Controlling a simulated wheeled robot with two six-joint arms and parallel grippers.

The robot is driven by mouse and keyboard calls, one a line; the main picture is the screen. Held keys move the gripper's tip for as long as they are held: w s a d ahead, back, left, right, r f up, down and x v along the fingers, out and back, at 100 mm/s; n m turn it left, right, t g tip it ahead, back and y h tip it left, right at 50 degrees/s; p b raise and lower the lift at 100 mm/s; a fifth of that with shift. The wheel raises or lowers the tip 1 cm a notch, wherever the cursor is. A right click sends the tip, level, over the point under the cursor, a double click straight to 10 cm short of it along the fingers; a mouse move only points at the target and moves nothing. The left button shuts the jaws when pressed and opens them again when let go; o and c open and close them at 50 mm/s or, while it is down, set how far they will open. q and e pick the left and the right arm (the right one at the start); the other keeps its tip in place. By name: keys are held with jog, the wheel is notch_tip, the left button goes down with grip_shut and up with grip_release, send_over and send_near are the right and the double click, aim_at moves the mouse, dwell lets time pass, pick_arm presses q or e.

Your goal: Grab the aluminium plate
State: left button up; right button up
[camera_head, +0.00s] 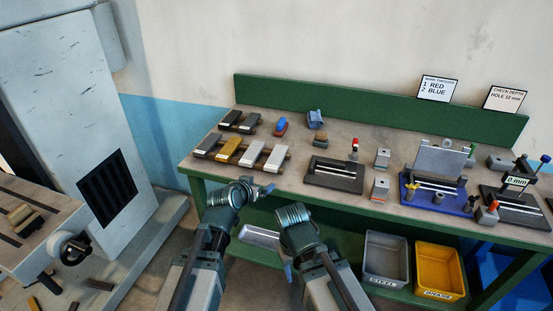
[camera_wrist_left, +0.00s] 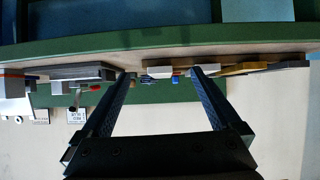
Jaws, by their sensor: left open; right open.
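Several flat plates lie on a wooden rack (camera_head: 239,156) at the left of the bench. Two are pale: a grey one (camera_head: 251,154) and a lighter one (camera_head: 276,157). Either could be the aluminium plate; I cannot tell which. Beside them lie a brass-coloured plate (camera_head: 229,148) and a dark one (camera_head: 209,142). My left gripper (camera_head: 266,190) is open and empty, in front of the bench edge below the rack. In the left wrist view its open fingers (camera_wrist_left: 160,72) point toward the pale plate ends (camera_wrist_left: 165,71). My right gripper (camera_head: 288,271) is low before the bench, its fingers small.
A black fixture (camera_head: 335,175) stands right of the rack, then grey blocks (camera_head: 380,188) and a blue fixture (camera_head: 433,199) with an upright plate. Grey (camera_head: 386,261) and yellow (camera_head: 440,270) bins sit under the bench (camera_head: 300,190). A machine (camera_head: 70,95) stands left.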

pick_arm(q)
notch_tip(320, 180, up, 3)
jog(key=w+d+t, duration=0.1)
jog(key=w+t, duration=0.1)
jog(key=b, duration=0.3)
send_near(275, 158)
jog(key=shift+w+d+f, duration=0.1)
jog(key=shift+w+f, duration=0.65)
jog(key=shift+w, duration=0.05)
jog(key=shift+d+r+b+x, duration=0.15)
jog(key=shift+b+x, duration=0.25)
jog(key=shift+x, duration=1.05)
jog(key=shift+d+r+b+x, duration=0.15)
jog(key=shift+b+x, duration=0.25)
jog(key=shift+x, duration=1.1)
jog(key=shift+a+r, duration=0.1)
grip_shut()
